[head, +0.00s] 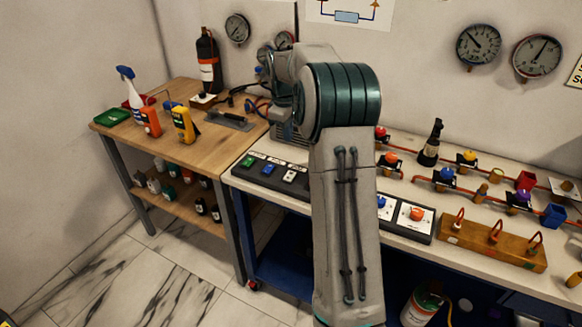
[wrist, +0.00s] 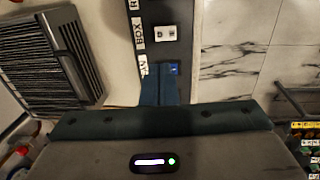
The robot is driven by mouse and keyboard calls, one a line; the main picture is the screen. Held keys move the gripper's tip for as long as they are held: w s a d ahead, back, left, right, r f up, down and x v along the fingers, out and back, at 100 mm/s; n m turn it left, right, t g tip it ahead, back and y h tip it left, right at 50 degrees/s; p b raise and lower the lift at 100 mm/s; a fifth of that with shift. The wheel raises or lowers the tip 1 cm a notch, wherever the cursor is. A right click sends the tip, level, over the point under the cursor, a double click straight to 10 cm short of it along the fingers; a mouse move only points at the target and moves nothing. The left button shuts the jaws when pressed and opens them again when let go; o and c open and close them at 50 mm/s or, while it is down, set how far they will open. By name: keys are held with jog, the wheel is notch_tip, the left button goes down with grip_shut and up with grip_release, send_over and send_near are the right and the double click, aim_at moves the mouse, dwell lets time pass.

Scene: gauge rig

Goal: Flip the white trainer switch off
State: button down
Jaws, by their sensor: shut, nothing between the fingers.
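The white trainer switch (head: 289,176) is a small white rocker on a dark switch panel (head: 262,182) at the front edge of the bench. It also shows near the top of the wrist view (wrist: 165,33), beside the label "BOX". A blue switch (wrist: 174,69) sits below it there, by the fingertips. My gripper (wrist: 161,68) is shut and empty over the panel, its tips overlapping the blue switch's edge in the picture and apart from the white one. I cannot tell whether the tips touch anything. In the head view my arm hides the fingertips.
A grey ribbed box (wrist: 55,60) stands beside the panel. The panel's green switch (head: 248,161) and blue switch are left of the white one. A second panel with an orange knob (head: 416,213) lies right of my arm. The marble floor (wrist: 235,50) beyond the panel edge is clear.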

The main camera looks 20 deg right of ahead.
aim_at(291, 173)
jog(key=shift+f, duration=0.1)
jog(key=f, duration=0.4)
jog(key=d+f+p, duration=0.1)
jog(key=f, duration=0.4)
jog(key=w+f, duration=0.1)
jog(key=f, duration=0.3)
jog(key=shift+d+f+p, duration=0.15)
jog(key=shift+f+p, duration=0.2)
jog(key=shift+p, duration=0.05)
